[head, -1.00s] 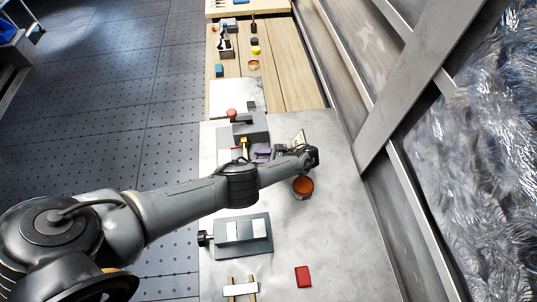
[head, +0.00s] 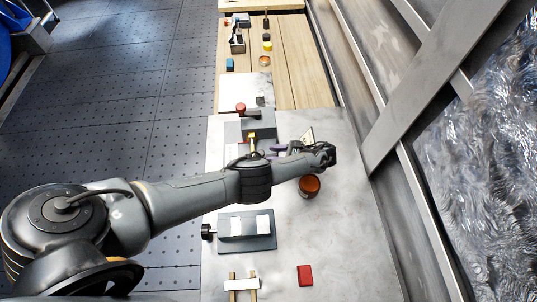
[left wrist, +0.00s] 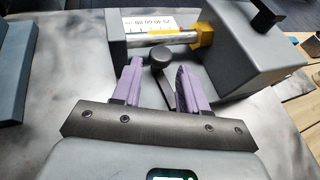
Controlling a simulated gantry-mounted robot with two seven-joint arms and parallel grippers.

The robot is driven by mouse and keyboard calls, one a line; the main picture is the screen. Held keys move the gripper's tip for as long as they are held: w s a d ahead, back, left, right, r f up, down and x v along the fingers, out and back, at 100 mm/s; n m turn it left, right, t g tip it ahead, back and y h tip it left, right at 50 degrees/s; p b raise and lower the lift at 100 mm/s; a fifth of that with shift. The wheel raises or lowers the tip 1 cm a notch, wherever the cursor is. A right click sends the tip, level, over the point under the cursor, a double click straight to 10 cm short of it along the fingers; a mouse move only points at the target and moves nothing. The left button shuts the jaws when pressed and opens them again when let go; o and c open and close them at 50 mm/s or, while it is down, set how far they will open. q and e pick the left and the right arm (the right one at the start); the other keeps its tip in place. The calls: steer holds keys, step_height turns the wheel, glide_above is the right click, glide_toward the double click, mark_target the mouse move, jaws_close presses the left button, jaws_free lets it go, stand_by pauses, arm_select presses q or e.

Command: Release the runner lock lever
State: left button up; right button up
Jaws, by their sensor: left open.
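The grey fixture block (left wrist: 245,55) carries a printed scale, a silver rod (left wrist: 165,40) and a yellow slider (left wrist: 203,35). A black lever with a round knob (left wrist: 161,57) stands in front of the rod; it appears to be the runner lock lever. In the left wrist view, my left gripper (left wrist: 156,75) is open, its two purple fingers on either side of the lever, with no clear contact. The head view shows the fixture block (head: 262,124) and my left gripper (head: 278,148) just below and right of it; the lever is too small to tell there. My right gripper is out of view.
An orange-brown cup (head: 309,185) stands close by my left wrist. A dark plate with white blocks (head: 262,243), a red box (head: 305,276) and a white bar (head: 241,284) lie nearer. A red knob (head: 240,107) rises beside the fixture. Metal wall framing (head: 385,150) bounds the right.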

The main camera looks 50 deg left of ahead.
arm_select(q)
steer(key=b+v, duration=0.3)
steer(key=v, duration=0.4)
steer(key=shift+d, duration=0.2)
steer(key=shift+w+r, duration=0.1)
steer(key=shift+w, duration=0.05)
